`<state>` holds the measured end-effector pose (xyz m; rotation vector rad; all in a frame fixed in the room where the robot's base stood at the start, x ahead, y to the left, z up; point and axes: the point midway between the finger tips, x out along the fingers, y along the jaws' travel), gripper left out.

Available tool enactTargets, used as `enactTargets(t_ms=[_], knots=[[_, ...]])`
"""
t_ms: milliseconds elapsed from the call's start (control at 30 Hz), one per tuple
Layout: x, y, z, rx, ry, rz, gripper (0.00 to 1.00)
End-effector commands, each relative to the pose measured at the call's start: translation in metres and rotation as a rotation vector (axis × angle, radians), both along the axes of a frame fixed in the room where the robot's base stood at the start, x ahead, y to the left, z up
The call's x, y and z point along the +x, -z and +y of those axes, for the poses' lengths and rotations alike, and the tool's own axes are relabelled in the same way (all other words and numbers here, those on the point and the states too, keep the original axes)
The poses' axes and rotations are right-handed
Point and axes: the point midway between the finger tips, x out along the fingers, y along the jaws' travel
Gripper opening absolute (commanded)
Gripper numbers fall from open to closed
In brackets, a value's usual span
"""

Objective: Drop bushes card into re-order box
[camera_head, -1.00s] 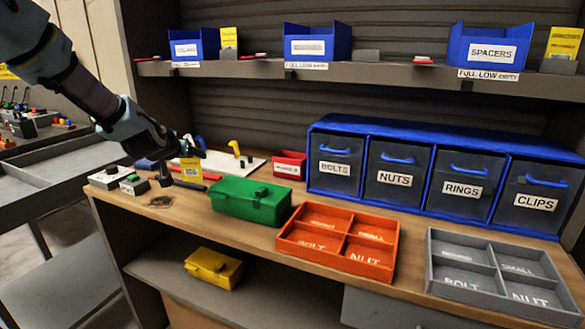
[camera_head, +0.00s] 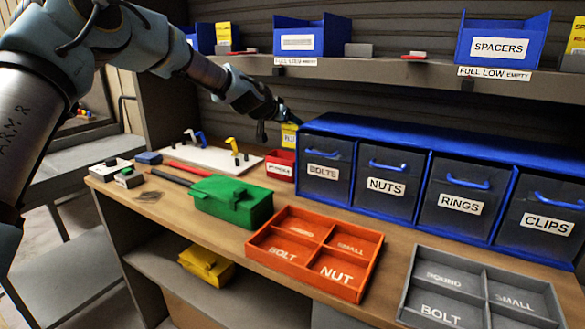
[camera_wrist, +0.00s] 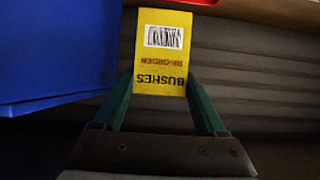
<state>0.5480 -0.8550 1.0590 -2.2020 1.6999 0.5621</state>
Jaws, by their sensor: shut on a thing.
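The yellow bushes card (camera_wrist: 162,55) is held between the fingers of my gripper (camera_wrist: 160,90) in the wrist view, with its barcode and upside-down BUSHES and RE-ORDER print showing. In the head view my gripper (camera_head: 285,118) is above the small red box (camera_head: 280,165) at the left end of the blue drawer cabinet. The card (camera_head: 290,136) hangs from it over the box's back right part. The red box carries a white label too small to read fully. I cannot tell whether the card's lower edge is inside the box.
The blue drawer cabinet (camera_head: 430,150) stands close to the right of the box. A shelf (camera_head: 380,70) with blue bins runs above. A green toolbox (camera_head: 232,200), an orange tray (camera_head: 315,250) and a white pegged board (camera_head: 210,155) are on the bench.

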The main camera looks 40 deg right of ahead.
Motion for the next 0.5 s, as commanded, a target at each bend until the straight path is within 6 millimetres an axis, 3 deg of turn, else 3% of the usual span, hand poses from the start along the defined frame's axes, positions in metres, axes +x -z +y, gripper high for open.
enactTargets(t_ms=[500], knots=[[0.000,0.052,0.000,0.001,-0.001,0.002,0.22]])
